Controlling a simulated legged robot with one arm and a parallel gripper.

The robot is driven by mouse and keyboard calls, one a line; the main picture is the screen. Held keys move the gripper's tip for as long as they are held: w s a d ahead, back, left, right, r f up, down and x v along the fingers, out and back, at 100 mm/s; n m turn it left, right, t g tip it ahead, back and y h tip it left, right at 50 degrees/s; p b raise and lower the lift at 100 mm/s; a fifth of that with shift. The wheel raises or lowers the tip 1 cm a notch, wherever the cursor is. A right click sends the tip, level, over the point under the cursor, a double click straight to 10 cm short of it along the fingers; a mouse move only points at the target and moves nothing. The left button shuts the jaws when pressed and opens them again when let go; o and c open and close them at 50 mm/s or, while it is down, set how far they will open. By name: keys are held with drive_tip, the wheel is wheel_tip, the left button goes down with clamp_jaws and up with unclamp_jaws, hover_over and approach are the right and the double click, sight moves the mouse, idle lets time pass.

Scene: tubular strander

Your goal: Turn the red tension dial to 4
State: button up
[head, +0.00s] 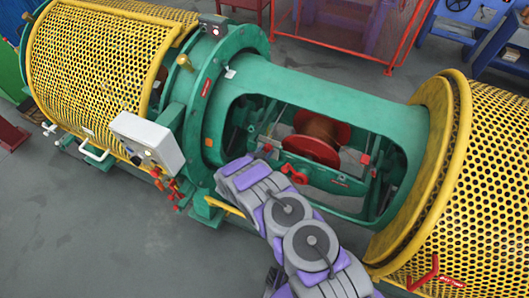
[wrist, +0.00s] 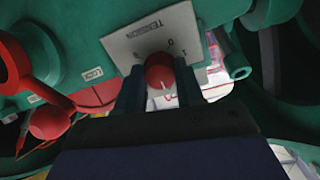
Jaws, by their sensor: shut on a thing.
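The red tension dial (wrist: 158,80) shows in the wrist view, mounted on a pale plate (wrist: 125,45) marked TENSION. A small light mark shows on the dial's lower face. My gripper (wrist: 160,76) is shut on the dial, one dark finger on each side of it. In the head view, my arm reaches to the green machine's opening beside the big ring; the dial and my fingertips cannot be made out there.
Yellow perforated guards (head: 100,70) flank the opening. A white control box (head: 147,139) stands left of my arm. A LOCK label (wrist: 92,74) is near the plate.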

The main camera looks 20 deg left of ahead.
drive_tip(key=o, duration=1)
drive_tip(key=shift+a+f, duration=0.1)
drive_tip(key=shift+a, duration=0.05)
drive_tip(key=shift+o, duration=0.2)
drive_tip(key=shift+s, duration=0.1)
drive_tip(key=shift+s+r, duration=0.2)
drive_tip(key=shift+s, duration=0.15)
drive_tip(key=p+v, duration=0.1)
drive_tip(key=v, duration=1.5)
drive_tip(key=shift+s+p, duration=0.15)
drive_tip(key=shift+p, duration=0.15)
drive_tip(key=shift+a, duration=0.1)
